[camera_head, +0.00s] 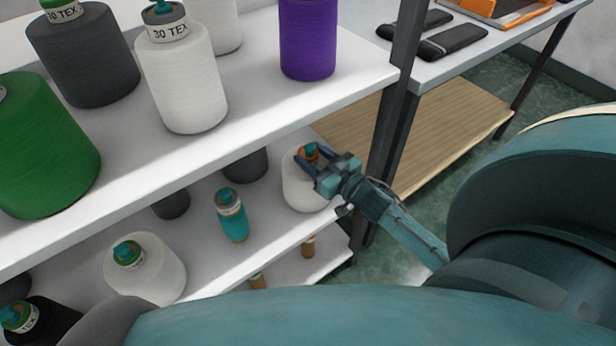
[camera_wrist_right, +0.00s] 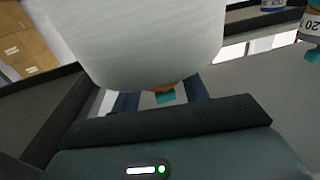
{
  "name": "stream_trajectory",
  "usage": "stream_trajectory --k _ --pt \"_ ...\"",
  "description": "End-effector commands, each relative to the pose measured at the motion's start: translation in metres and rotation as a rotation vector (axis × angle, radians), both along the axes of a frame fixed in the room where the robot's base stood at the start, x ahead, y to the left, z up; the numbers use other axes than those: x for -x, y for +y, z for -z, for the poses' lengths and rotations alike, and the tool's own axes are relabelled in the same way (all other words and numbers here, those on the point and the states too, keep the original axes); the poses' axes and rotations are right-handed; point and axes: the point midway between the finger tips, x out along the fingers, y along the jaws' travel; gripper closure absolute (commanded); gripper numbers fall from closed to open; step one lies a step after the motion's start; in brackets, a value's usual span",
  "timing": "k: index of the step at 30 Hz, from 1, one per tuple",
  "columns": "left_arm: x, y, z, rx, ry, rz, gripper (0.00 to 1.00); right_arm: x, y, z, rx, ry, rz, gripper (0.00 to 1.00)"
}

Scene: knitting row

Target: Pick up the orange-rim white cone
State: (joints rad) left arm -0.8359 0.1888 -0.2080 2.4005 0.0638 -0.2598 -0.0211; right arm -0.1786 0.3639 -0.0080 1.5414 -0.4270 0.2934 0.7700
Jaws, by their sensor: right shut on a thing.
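The white cone with an orange rim (camera_head: 298,190) is at the right end of the middle shelf, beside the dark post. My right gripper (camera_head: 310,158) is shut on its top, around the orange rim. In the right wrist view the cone's white body (camera_wrist_right: 135,45) fills the upper middle, with the orange rim and a teal bit between the blue fingers (camera_wrist_right: 160,97). The cone looks upright. I cannot tell whether its base touches the shelf. My left gripper is not in view.
A teal spool (camera_head: 232,214) and a dark grey cone (camera_head: 246,165) stand left of it. A white cone with a green top (camera_head: 145,268) is further left. The upper shelf (camera_head: 345,70) overhangs close by, and a dark post (camera_head: 392,110) stands just right.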

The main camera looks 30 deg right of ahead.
Motion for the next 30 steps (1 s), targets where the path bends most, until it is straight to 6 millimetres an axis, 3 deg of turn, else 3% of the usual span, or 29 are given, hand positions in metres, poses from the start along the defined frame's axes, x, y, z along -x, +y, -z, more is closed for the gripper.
stream_trajectory --k 4,20,27,30 --pt "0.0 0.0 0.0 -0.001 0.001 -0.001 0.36 0.0 0.0 0.0 0.0 0.0 0.0 1.0" --pt "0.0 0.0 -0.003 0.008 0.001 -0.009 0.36 -0.001 0.0 -0.007 0.001 -0.006 -0.002 1.0" --pt "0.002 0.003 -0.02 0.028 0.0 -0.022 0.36 0.0 0.0 -0.046 0.003 -0.009 -0.005 1.0" --pt "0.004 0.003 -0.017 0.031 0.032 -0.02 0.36 0.0 0.0 -0.066 0.002 -0.008 -0.004 1.0"
